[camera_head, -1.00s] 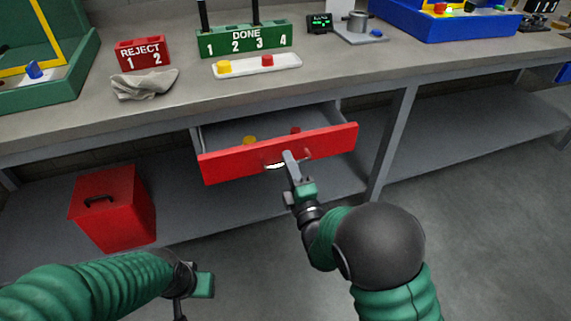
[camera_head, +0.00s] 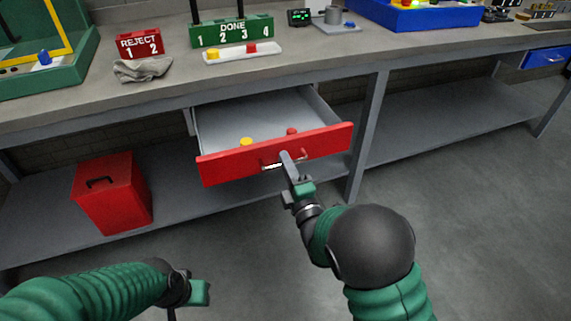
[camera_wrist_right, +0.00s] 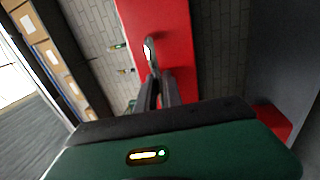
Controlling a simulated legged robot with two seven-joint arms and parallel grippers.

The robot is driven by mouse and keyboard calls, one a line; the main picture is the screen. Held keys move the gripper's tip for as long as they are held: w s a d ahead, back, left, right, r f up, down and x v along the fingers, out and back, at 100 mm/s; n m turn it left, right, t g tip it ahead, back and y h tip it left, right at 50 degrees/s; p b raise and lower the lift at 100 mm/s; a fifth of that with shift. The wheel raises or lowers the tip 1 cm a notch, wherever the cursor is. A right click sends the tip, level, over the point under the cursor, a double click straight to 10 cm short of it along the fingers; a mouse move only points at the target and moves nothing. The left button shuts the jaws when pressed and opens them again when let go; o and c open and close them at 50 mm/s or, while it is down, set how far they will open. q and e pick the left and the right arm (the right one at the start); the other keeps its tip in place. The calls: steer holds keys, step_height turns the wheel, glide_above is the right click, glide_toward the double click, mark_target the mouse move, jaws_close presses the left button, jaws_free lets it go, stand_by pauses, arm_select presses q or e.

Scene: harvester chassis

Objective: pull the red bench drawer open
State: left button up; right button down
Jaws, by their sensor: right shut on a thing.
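The red bench drawer (camera_head: 232,163) stands open under the workbench, and its grey inside shows. A yellow piece (camera_head: 246,142) and a red piece (camera_head: 291,132) lie in it near the front. My right gripper (camera_head: 287,162) is shut on the metal drawer handle (camera_head: 270,166) at the middle of the red front. In the right wrist view the gripper's fingers (camera_wrist_right: 158,92) meet at the handle (camera_wrist_right: 150,50) against the red front (camera_wrist_right: 165,25). My left gripper (camera_head: 188,300) hangs low at the bottom left, away from the drawer; its fingers do not show clearly.
A red box (camera_head: 113,192) with a black handle stands on the lower shelf at left. The bench top (camera_head: 130,95) holds a green DONE rack (camera_head: 232,31), a red REJECT block (camera_head: 139,44), a white tray (camera_head: 243,53) and a cloth (camera_head: 143,69). Floor in front is clear.

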steer(key=shift+f, duration=0.3)
steer(key=c, duration=1.8)
jaws_free()
steer(key=shift+o, duration=0.2)
steer(key=shift+r, duration=0.15)
steer(key=p+v, duration=0.2)
steer(key=v, duration=1)
